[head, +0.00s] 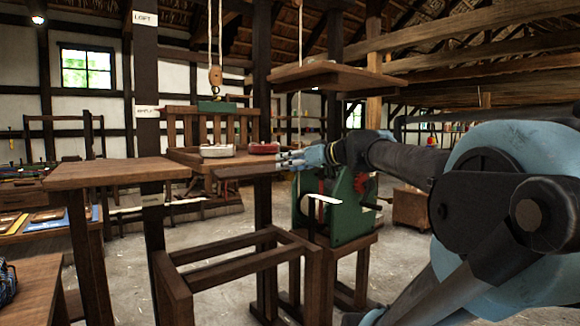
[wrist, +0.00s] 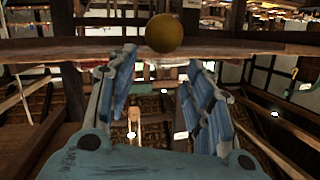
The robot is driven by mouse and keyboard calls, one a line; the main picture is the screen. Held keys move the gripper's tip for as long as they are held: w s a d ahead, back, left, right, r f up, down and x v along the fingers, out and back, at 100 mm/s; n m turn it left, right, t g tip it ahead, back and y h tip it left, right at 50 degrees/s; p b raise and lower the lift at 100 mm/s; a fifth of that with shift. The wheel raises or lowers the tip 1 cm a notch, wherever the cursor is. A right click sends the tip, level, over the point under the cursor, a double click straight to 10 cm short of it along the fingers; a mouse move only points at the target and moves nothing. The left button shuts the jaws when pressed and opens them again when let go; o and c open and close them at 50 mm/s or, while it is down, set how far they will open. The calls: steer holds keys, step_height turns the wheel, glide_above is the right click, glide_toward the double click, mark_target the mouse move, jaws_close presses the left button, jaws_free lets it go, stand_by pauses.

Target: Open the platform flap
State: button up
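In the head view my gripper (head: 292,159) is at the right front edge of a raised wooden platform (head: 225,172), roughly level with its top. In the wrist view its two blue fingers (wrist: 161,62) are spread apart with nothing between them. A yellow ball-shaped knob (wrist: 164,33) is just beyond the fingertips, on the edge of a wooden board (wrist: 240,47) that crosses the view. I cannot tell whether they touch the board. The board looks like the platform's flap, lying about level; its hinge is hidden. The knob cannot be made out in the head view.
A white-topped tin (head: 217,151) and a red tin (head: 263,148) sit on the platform. A hook on a rope (head: 215,78) hangs above. A green machine (head: 345,208) stands below my arm. A wooden table (head: 115,172) is left; an open wooden frame (head: 230,262) is in front.

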steer(key=v, duration=1.1)
steer(key=shift+s+d, duration=0.3)
stand_by(0.5)
stand_by(0.3)
steer(key=s+f+m+g+h, duration=0.2)
steer(key=s+f+g, duration=0.1)
steer(key=f, duration=0.9)
steer(key=s+f+m+g+h, duration=0.1)
steer(key=s+f+g+h, duration=0.2)
steer(key=f, duration=0.9)
steer(key=s+d+f+m+h, duration=0.2)
steer(key=s+d+f+h, duration=0.1)
steer(key=f, duration=0.5)
steer(key=s+d+f+m+g+h, duration=0.1)
steer(key=s+d+f+m+h, duration=0.1)
steer(key=f, duration=0.7)
steer(key=s+d+h, duration=0.1)
steer(key=s+d, duration=0.1)
steer(key=d, duration=0.1)
steer(key=shift+s+f+g+h, duration=0.2)
steer(key=shift+s+g+h, duration=0.1)
steer(key=shift+h, duration=0.1)
